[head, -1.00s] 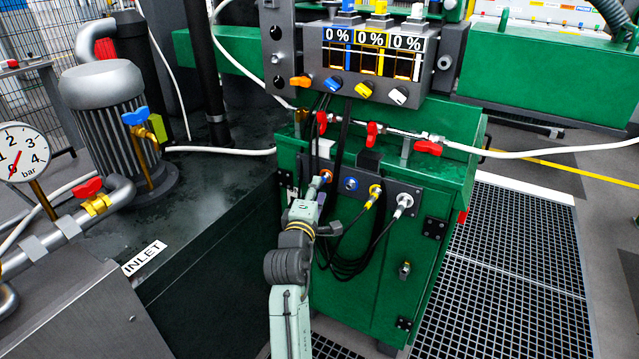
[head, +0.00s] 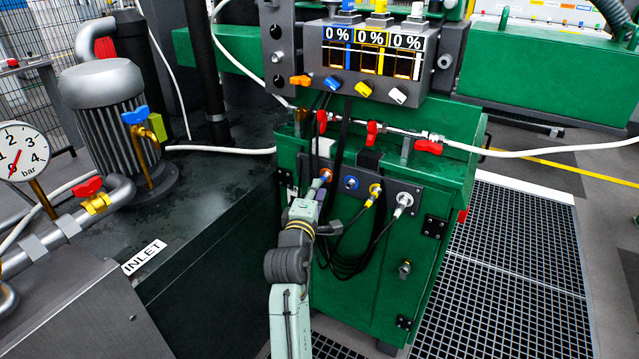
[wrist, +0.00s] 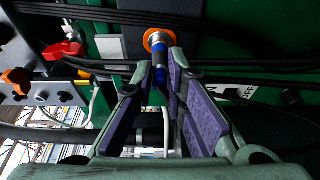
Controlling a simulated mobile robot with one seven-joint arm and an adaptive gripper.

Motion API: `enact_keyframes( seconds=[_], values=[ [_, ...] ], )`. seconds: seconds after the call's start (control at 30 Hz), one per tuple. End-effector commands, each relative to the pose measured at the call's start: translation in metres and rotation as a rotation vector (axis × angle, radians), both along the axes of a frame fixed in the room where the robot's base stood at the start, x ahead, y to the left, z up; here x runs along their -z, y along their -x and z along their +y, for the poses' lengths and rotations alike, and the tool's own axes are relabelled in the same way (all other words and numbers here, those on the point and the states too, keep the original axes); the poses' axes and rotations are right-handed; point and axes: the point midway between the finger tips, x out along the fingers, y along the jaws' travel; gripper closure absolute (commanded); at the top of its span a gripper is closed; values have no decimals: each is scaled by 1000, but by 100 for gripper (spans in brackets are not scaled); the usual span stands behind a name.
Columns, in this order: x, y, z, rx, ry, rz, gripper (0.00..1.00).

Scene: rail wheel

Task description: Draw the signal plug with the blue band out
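The signal plug with the blue band (wrist: 158,74) is in the middle of the wrist view. Its front end is at an orange-ringed socket (wrist: 157,40), with a bare metal part showing between ring and band. My gripper (wrist: 161,64) has its purple-padded fingers close in on both sides of the plug and looks shut on it. The finger contact is partly hidden. In the head view my gripper (head: 314,190) is at the left end of the socket panel, in front of the orange-ringed socket (head: 326,175), and hides most of the plug.
To the right on the panel are an empty-looking blue-ringed socket (head: 351,183), a yellow plug (head: 375,191) and a white plug (head: 404,200). Black cables (head: 352,265) hang below. Red-handled valves (head: 372,133) sit above. Dark cables also cross behind my fingers in the wrist view.

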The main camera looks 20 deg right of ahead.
Motion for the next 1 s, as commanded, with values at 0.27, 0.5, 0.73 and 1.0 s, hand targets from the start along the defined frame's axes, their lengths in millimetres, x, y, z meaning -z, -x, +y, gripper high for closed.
enact_keyframes(
  seconds=[0.27,0.5,0.73,1.0],
  values=[
    [0,0,0,0,0,0,100],
    [0,0,0,0,-1,1,100],
    [0,3,4,-1,0,1,100],
    [0,9,13,-1,0,1,100]
  ],
)
